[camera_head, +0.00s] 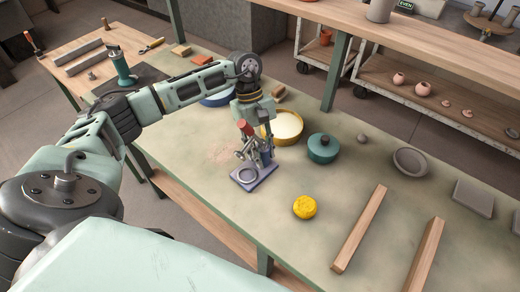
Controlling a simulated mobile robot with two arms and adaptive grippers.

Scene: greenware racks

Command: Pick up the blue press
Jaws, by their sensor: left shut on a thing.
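The blue press (254,178) is on the worktable, with a flat lavender-blue base and a ring on it. It looks upright, and I cannot tell whether its base touches the table. My left gripper (254,149) comes down from above and is shut on the upper part of the press. The gripper's fingers and wrist hide much of the press's column. A red part (246,128) shows beside the fingers. My right gripper is not in view.
A yellow round piece (304,207) lies at front right. Two wooden strips (360,228) lie farther right.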

